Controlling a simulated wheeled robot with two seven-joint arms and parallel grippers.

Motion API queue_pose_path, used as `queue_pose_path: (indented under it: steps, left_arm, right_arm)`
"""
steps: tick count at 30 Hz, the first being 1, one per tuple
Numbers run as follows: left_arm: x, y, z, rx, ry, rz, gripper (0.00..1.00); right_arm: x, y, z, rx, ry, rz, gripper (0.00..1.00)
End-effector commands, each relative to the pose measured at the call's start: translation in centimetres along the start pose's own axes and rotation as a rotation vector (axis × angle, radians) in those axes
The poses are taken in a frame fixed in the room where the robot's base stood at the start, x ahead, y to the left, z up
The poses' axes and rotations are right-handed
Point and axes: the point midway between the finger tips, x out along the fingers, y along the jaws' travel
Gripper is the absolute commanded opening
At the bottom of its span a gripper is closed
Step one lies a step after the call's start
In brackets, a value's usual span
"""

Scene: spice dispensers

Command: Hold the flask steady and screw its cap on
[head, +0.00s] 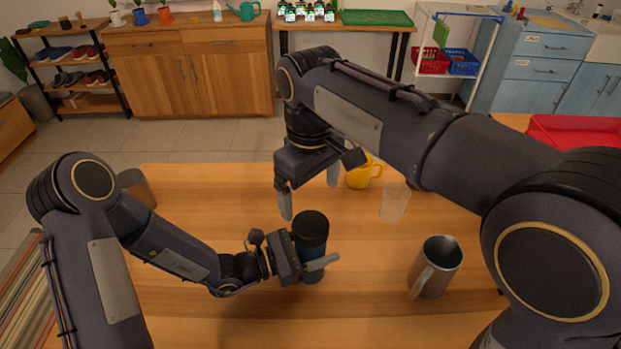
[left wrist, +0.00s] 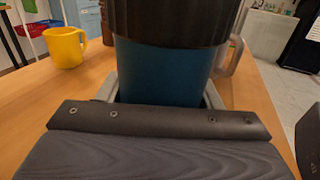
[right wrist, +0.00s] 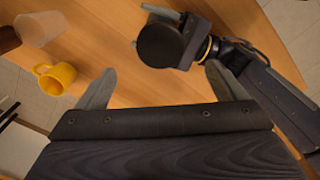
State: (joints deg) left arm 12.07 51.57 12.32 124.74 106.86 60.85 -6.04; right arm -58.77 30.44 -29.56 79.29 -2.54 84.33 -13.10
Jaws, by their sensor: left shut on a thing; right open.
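The blue flask (head: 313,272) stands upright on the wooden table, its black cap (head: 311,224) sitting on top. How tightly the cap is screwed cannot be told. My left gripper (head: 318,262) is shut around the flask's body below the cap; the left wrist view shows the blue body (left wrist: 165,72) between the fingers and the cap (left wrist: 170,20) above. My right gripper (head: 308,198) is open and empty, above and behind the cap. In the right wrist view the cap (right wrist: 160,45) lies beyond the open fingers, apart from them.
A yellow mug (head: 362,175) and a clear cup (head: 395,202) stand to the right behind the flask. A steel mug (head: 436,268) is at the right, and a grey cylinder (head: 136,188) at the far left.

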Motion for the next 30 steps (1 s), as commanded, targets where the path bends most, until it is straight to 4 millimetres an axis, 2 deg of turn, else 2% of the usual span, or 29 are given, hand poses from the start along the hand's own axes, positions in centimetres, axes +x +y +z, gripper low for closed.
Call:
queue_pose_path:
  steps: [3, 6, 15, 16, 21, 22, 30]
  left_arm:
    - [0.0, 0.0, 0.0, 0.0, 0.0, 0.0, 0.0]
    - [0.0, 0.0, 0.0, 0.0, 0.0, 0.0, 0.0]
    - [0.0, 0.0, 0.0, 0.0, 0.0, 0.0, 0.0]
    - [0.0, 0.0, 0.0, 0.0, 0.0, 0.0, 0.6]
    - [0.0, 0.0, 0.0, 0.0, 0.0, 0.0, 0.82]
    - [0.0, 0.0, 0.0, 0.0, 0.0, 0.0, 0.84]
    - [-0.1, 0.0, 0.0, 0.0, 0.0, 0.0, 0.84]
  right_arm:
    - [-1.6, 0.0, -0.1, 0.0, 0.002, 0.0, 0.91]
    - [-2.3, 0.0, 0.0, 0.001, 0.002, 0.001, 0.91]
    - [-2.5, 0.0, 0.0, 0.001, 0.0, 0.0, 0.91]
    - [-2.5, 0.0, 0.0, 0.001, 0.0, 0.0, 0.91]
    - [-2.5, 0.0, 0.0, 0.0, 0.0, 0.0, 0.91]
    - [-2.5, 0.0, 0.0, 0.0, 0.0, 0.0, 0.91]
    - [-2.5, 0.0, 0.0, 0.0, 0.0, 0.0, 0.91]
